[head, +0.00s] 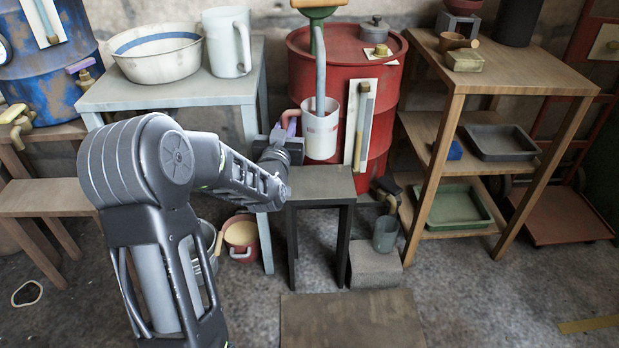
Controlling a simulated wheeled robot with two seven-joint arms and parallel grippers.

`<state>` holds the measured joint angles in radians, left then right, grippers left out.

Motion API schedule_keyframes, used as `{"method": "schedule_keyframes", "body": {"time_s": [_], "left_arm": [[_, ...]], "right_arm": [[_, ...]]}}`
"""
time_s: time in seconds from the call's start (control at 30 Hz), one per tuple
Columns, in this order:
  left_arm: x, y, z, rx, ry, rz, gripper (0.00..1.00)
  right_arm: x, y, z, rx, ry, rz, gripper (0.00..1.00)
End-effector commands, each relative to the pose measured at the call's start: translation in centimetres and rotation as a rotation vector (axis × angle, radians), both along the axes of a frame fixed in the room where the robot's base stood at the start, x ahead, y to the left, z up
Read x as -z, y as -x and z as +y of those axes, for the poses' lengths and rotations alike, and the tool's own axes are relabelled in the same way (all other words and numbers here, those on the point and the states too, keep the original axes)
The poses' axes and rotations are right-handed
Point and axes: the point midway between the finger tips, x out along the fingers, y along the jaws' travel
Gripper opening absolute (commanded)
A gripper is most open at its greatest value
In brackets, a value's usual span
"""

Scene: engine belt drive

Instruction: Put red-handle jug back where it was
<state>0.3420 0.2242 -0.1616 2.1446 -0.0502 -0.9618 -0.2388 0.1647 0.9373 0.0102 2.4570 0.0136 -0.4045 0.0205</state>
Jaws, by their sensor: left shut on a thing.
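The red-handle jug (321,134) is a white jug with a pinkish-red handle on its left side. It is upright in front of the red drum, over the back of the small dark stool (322,184). A grey pipe comes down from above into its open top. My left gripper (288,134) reaches in from the left and is shut on the jug's handle. The fingers partly hide the handle. I cannot tell whether the jug's base touches the stool. My right gripper is not in view.
A grey table (175,93) at left holds a white bowl (158,52) and a plain white jug (228,42). The red drum (345,60) stands behind. A wooden shelf (510,75) stands at right. A cup (385,233) rests on a grey block (374,265).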

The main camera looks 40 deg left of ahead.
Motion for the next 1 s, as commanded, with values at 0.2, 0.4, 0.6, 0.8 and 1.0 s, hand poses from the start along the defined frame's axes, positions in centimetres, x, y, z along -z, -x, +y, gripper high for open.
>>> {"method": "schedule_keyframes", "body": {"time_s": [0.2, 0.4, 0.6, 0.8, 1.0], "left_arm": [[-0.2, 0.0, -0.2, 0.007, 0.000, 0.000, 0.00], [0.3, 0.0, -0.2, 0.006, 0.000, 0.001, 0.00], [3.6, 0.0, -0.2, 0.005, 0.001, 0.004, 0.00], [6.1, 0.0, -0.2, 0.006, 0.000, 0.000, 0.00], [6.1, 0.0, -0.2, 0.006, 0.000, 0.000, 0.00]], "right_arm": [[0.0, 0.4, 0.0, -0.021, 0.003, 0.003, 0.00], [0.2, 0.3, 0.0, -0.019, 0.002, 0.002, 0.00], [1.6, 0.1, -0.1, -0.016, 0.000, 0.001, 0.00], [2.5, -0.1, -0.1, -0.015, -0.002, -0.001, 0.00], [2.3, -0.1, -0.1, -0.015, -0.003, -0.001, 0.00]]}}
